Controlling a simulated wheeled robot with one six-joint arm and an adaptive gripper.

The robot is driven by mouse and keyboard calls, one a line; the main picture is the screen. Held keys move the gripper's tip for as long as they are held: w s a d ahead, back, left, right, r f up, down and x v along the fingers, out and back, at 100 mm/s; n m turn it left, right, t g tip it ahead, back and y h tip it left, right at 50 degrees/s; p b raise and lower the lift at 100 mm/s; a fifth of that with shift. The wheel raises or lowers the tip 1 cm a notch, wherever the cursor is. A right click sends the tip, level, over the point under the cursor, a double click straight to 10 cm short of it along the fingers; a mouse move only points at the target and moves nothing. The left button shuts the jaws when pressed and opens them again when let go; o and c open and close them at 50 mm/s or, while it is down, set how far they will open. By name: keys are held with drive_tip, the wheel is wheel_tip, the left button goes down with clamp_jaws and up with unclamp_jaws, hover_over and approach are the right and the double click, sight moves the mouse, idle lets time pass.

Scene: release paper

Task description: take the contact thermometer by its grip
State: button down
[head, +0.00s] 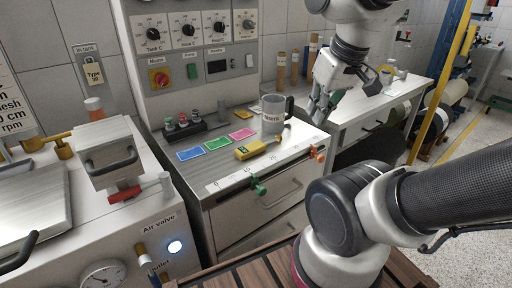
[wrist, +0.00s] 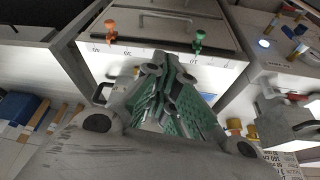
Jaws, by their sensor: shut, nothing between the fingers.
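A small yellow block-shaped device (head: 250,149), which looks like the contact thermometer, lies on the metal top of the drawer cabinet in the head view, left of a grey labelled mug (head: 271,122). I cannot make out its grip. In the wrist view I cannot pick it out; my fingers cover much of the cabinet top. My gripper (head: 318,116) is above the right part of the top, right of the mug and apart from the yellow device. Its fingers are closed together and empty, and they show in the wrist view (wrist: 162,62).
A dark rack with small bottles (head: 183,124) stands at the back left. Green (head: 258,187) and orange (head: 317,153) clamps sit on the cabinet's front edge. Brown cylinders (head: 281,70) stand on the bench behind.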

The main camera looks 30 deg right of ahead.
sight(253, 146)
drive_tip(key=c, duration=2.2)
unclamp_jaws()
